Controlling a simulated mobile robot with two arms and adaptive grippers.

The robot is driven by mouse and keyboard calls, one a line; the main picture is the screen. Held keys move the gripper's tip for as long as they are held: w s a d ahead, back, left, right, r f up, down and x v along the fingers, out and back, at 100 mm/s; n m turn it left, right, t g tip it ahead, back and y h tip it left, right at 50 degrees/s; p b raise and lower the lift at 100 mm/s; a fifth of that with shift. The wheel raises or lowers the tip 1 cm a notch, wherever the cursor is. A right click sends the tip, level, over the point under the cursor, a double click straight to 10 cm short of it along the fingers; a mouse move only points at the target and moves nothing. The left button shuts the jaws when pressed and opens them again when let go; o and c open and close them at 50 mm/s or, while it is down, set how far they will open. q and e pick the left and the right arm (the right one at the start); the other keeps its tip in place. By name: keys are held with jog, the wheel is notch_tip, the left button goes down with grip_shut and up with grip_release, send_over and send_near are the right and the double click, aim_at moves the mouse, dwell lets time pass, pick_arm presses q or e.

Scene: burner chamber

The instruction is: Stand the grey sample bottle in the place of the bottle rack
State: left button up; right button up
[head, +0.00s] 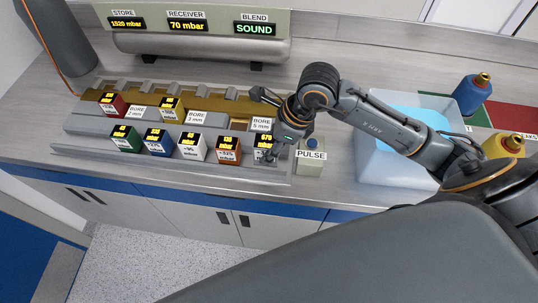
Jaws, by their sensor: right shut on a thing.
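My right gripper (271,152) reaches down to the right end of the grey stepped rack (85,123). It is shut on a small grey body with a readout of 670 (263,142), which appears to be the grey sample bottle. The gripper hides part of it, and I cannot tell whether it is seated or raised. Red (112,105), yellow (171,109), green (125,138), blue (157,141), white (192,148) and orange (228,150) units with readouts stand in the rack. My left gripper is not in view.
A PULSE button box (310,158) stands close to the right of the gripper. A pale bin (376,172) is beyond it, with a blue gold-capped bottle (468,95) and a yellow one (502,146) farther right. A gauge panel (215,21) stands behind the rack.

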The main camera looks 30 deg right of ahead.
jog(key=w+f, duration=0.1)
jog(key=w+d+f+b, duration=0.1)
jog(key=shift+w+f, duration=0.1)
jog(key=shift+f, duration=0.3)
notch_tip(320, 180, down, 3)
jog(key=shift+w+f+b, duration=0.15)
jog(key=shift+f+b, duration=0.05)
jog(key=shift+b, duration=0.65)
jog(key=shift+f, duration=0.1)
jog(key=o, duration=1.3)
jog(key=shift+c, duration=0.2)
